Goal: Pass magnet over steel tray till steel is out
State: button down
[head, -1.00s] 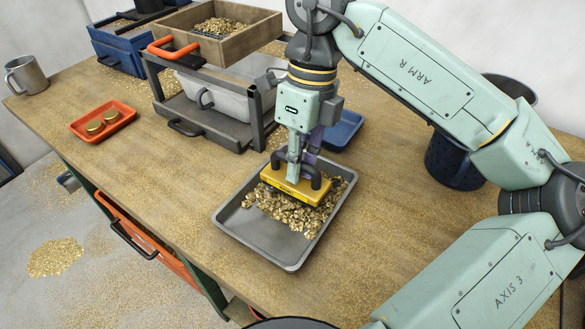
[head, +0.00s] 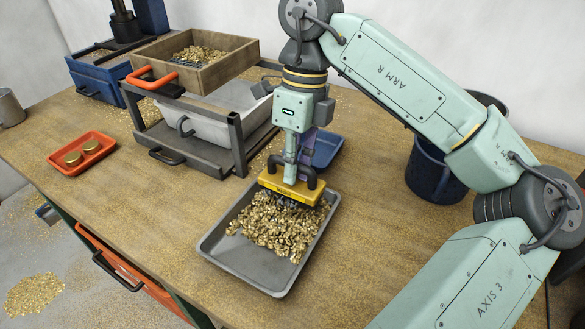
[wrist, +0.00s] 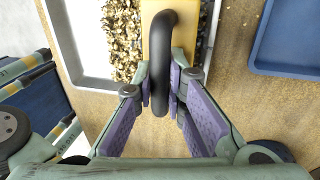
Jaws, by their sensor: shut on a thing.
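My gripper (head: 290,178) is shut on the black handle (wrist: 161,60) of a yellow magnet (head: 292,191). The magnet is over the far part of a grey tray (head: 241,268). The tray holds a heap of brass-coloured chips (head: 272,226), with some dark bits showing just below the magnet's near edge. In the wrist view the yellow magnet body (wrist: 156,38) shows beyond the handle, with chips (wrist: 123,40) beside it. The magnet's underside is hidden, so I cannot tell whether it touches the chips.
A blue tray (head: 328,150) lies behind the grey tray. A wooden-framed sieve (head: 225,68) with chips sits on a dark rack (head: 205,158) at left. An orange tray (head: 99,155) holds two brass discs. A dark blue bucket (head: 430,182) stands at right. The bench front is clear.

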jog(key=shift+r+p, duration=1.65)
jog(key=shift+r, duration=1.05)
